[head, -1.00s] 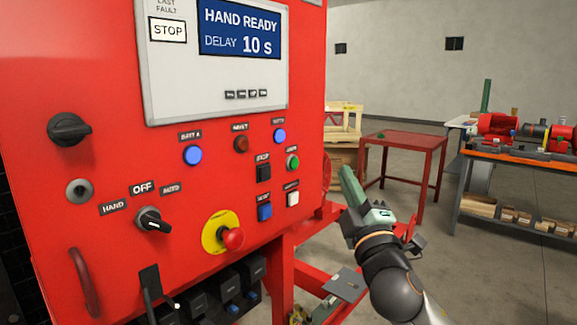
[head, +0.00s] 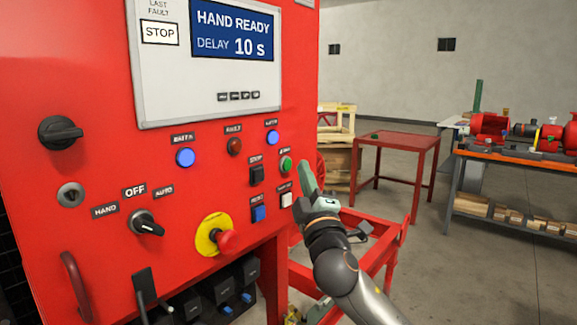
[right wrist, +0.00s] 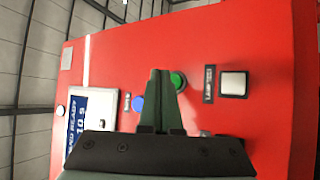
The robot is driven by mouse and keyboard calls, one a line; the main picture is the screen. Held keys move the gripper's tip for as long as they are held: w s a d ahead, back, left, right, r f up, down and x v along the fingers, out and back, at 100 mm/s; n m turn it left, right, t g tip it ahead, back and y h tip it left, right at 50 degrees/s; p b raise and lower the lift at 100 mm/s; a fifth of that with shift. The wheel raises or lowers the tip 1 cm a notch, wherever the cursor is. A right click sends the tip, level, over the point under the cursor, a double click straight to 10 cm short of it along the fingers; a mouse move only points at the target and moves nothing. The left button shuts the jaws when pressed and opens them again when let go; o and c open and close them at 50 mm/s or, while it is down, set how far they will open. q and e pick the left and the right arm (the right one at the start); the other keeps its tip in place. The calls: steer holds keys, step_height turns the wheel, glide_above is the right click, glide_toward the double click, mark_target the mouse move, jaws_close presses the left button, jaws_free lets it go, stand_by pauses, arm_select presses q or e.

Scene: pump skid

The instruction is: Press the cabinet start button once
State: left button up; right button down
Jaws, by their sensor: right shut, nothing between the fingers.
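The red cabinet (head: 80,100) fills the left of the head view. Its green button (head: 286,164), under a small label too blurred to read surely, sits at the right of the button rows. My right gripper (head: 303,165) is shut and empty, its green fingertips just right of the green button. In the right wrist view the shut fingers (right wrist: 161,74) point at the panel and partly cover the green button (right wrist: 179,81). A gap or touch there cannot be told. My left gripper is not in view.
A black button (head: 256,175) is left of the green one; a white button (head: 286,199) and a blue button (head: 259,213) are below. A red emergency stop (head: 226,241) is lower left. The display (head: 233,32) reads HAND READY. A red table (head: 398,140) stands behind.

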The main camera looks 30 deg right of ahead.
steer(key=shift+w+a, duration=0.2)
steer(key=shift+w, duration=0.15)
stand_by(0.8)
stand_by(0.9)
steer(key=shift+w, duration=0.1)
steer(key=shift+w+a, duration=0.15)
steer(key=shift+w, duration=0.15)
steer(key=shift+w+a, duration=0.15)
steer(key=shift+w, duration=0.2)
stand_by(0.8)
stand_by(0.3)
steer(key=shift+s+d, duration=0.3)
steer(key=shift+s, duration=0.45)
